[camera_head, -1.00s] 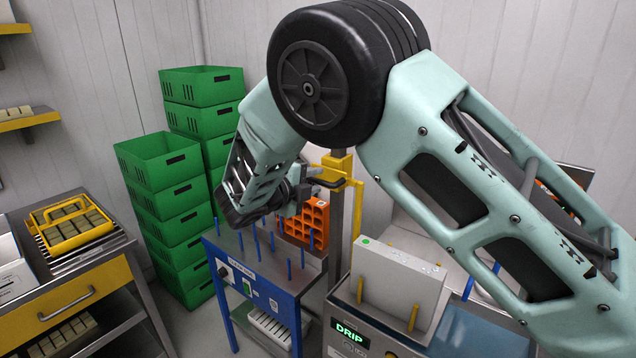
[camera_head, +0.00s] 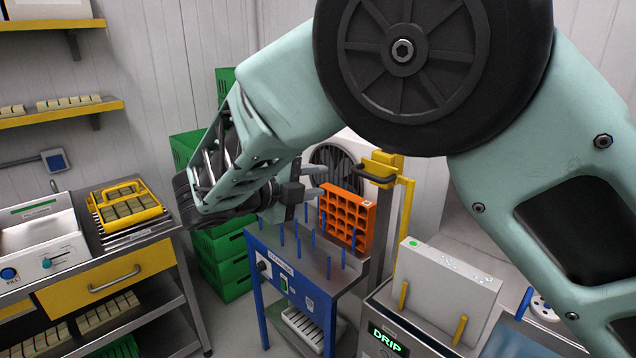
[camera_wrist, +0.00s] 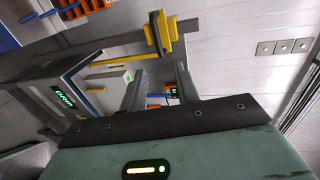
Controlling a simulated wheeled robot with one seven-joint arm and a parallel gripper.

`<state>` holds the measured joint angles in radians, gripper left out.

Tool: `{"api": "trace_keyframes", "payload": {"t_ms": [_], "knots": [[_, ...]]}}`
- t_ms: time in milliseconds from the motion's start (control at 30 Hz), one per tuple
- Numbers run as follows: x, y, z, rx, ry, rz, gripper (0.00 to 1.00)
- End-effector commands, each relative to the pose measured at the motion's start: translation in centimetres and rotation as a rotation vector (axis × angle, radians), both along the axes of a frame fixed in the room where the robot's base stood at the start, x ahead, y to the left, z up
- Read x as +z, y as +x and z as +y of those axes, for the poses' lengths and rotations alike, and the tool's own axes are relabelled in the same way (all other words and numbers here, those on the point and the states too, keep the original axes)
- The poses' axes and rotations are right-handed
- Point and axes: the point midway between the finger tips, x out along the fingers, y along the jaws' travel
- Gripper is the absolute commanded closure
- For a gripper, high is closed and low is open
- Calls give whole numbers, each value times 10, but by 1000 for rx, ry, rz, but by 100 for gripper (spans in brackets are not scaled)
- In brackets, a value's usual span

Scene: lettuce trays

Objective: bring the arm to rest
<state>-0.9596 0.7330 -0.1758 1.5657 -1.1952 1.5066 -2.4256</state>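My gripper (camera_head: 318,181) hangs at the end of my folded arm, which fills the upper right of the head view. In that view it appears in front of the blue station's orange rack, and I cannot tell how far apart they are. In the wrist view, the two fingers of my gripper (camera_wrist: 160,72) stand apart with nothing between them, so it is open and empty. My big black elbow joint hides part of the back wall.
A blue pegged station (camera_head: 283,262) with an orange rack (camera_head: 347,218) stands ahead. A drip station (camera_head: 388,340) holding a pale block (camera_head: 447,277) is to its right. Green crates (camera_head: 235,290) stand behind. A left bench bears a yellow carrier (camera_head: 125,207); wall shelves (camera_head: 60,115) hang above.

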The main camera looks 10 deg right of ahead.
Motion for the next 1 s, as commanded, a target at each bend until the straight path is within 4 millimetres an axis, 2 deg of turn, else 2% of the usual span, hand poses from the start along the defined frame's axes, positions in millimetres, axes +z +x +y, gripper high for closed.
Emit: {"api": "trace_keyframes", "payload": {"t_ms": [233, 367, 500, 700, 833, 1000], "knots": [[-4, -3, -5, -17, 42, -7, 69], [-22, -21, -25, -111, 252, -53, 69], [-51, -65, -50, -349, 612, -166, 69], [-81, -145, -65, -841, 1051, -410, 69], [-92, -198, -68, -1224, 1239, -618, 69], [-103, -261, -69, -1764, 1342, -952, 69]]}}
